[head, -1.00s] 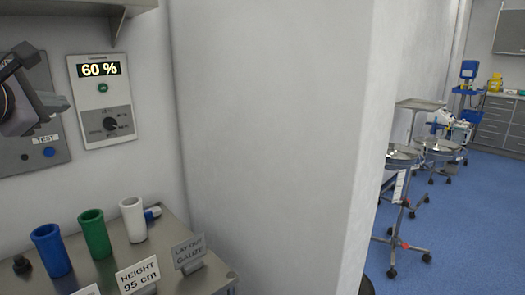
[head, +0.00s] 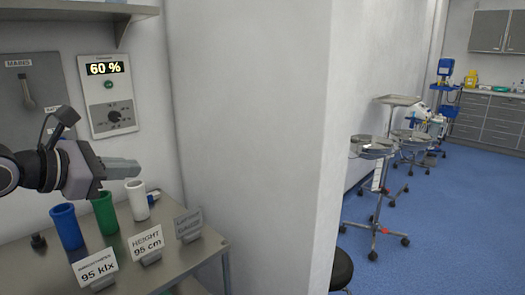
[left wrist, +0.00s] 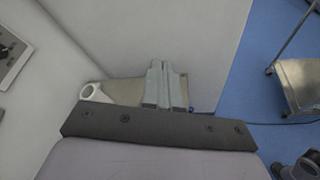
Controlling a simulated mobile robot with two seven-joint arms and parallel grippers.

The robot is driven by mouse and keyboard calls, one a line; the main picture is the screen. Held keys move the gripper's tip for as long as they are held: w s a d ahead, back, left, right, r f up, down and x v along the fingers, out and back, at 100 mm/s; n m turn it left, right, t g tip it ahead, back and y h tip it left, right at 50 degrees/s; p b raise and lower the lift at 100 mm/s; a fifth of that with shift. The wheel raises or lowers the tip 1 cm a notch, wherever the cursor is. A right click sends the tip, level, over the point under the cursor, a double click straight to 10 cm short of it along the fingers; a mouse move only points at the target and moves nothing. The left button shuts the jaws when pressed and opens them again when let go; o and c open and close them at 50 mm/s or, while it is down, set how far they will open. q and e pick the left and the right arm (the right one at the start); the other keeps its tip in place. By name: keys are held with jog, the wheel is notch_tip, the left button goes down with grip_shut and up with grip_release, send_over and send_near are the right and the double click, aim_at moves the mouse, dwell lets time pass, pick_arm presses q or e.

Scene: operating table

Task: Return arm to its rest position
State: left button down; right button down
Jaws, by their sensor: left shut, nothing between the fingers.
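My left gripper (head: 122,170) comes in from the left in the head view, in front of the wall panels and above the steel table. Its fingers are together and hold nothing. My right gripper is in neither view.
Blue (head: 67,227), green (head: 105,213) and white (head: 134,194) cups stand on the steel table (head: 195,250) behind label cards. A panel reading 60 % (head: 107,95) hangs above. A wall corner (head: 250,150) juts out at right; wheeled stands (head: 375,190) stand beyond it.

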pick_arm(q)
jog(key=s+d+f+n+t+h, duration=0.1)
jog(key=s+d+f+n+h, duration=0.25)
jog(key=d+f+n, duration=0.3)
jog(key=s+d+f+n+h, duration=0.2)
jog(key=d+f+n+h, duration=0.3)
jog(key=d+n, duration=0.15)
jog(key=s+a+f+n+t+y+p, duration=0.1)
jog(key=s+a+f+n+t+y, duration=0.3)
jog(key=f+n, duration=0.6)
jog(key=s+a+f+n+g+y+p, duration=0.1)
jog(key=f+n+y, duration=0.6)
jog(key=n, duration=0.5)
jog(key=s+d+f+n+g+y, duration=0.1)
jog(key=s+f+n+g+y, duration=0.1)
jog(key=s+f+n+g, duration=0.3)
jog(key=s+f+n, duration=0.4)
jog(key=s+f, duration=0.4)
jog(key=f, duration=0.1)
jog(key=shift+s+d+f+g, duration=0.2)
jog(key=shift+s+f+g, duration=0.05)
jog(key=shift+s+g, duration=0.15)
jog(key=shift+a+n, duration=0.1)
jog(key=shift+n, duration=0.2)
